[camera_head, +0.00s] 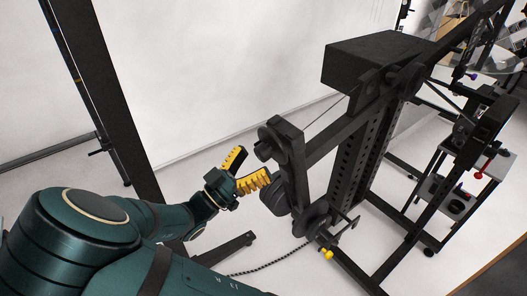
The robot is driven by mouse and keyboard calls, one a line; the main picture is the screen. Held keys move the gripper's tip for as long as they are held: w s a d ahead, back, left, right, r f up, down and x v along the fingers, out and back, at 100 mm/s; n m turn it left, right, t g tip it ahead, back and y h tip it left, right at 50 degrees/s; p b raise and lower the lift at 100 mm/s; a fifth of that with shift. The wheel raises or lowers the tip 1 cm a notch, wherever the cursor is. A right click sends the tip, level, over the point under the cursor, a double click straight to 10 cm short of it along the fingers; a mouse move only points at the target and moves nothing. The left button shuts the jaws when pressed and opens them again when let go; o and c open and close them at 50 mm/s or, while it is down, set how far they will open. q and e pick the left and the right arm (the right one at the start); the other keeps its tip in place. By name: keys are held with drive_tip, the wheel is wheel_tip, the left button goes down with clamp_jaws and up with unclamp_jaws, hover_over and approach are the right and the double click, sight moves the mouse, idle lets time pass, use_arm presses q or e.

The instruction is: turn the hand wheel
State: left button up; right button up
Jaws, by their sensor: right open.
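My right gripper (254,165) has black fingers with yellow ribbed pads, spread apart in a V and empty. Its lower finger reaches the edge of a dark round wheel (276,198) on the black machine arm; I cannot tell whether they touch. Another dark disc (318,221) with a crank and a yellow knob (327,254) sits lower right, apart from the gripper. Which of these is the hand wheel is not clear. My left gripper is not in view.
The black turntable frame (360,150) rises to the upper right, with a black box (375,58) on top. A black post (103,95) stands at left. A cable (268,264) lies on the floor. A shelf with tools (446,195) stands at right.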

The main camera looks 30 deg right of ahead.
sight(259, 158)
drive_tip(key=shift+x, duration=1.75)
drive_tip(key=c, duration=1.2)
drive_tip(key=shift+n+p, duration=0.3)
drive_tip(key=shift+p, duration=0.1)
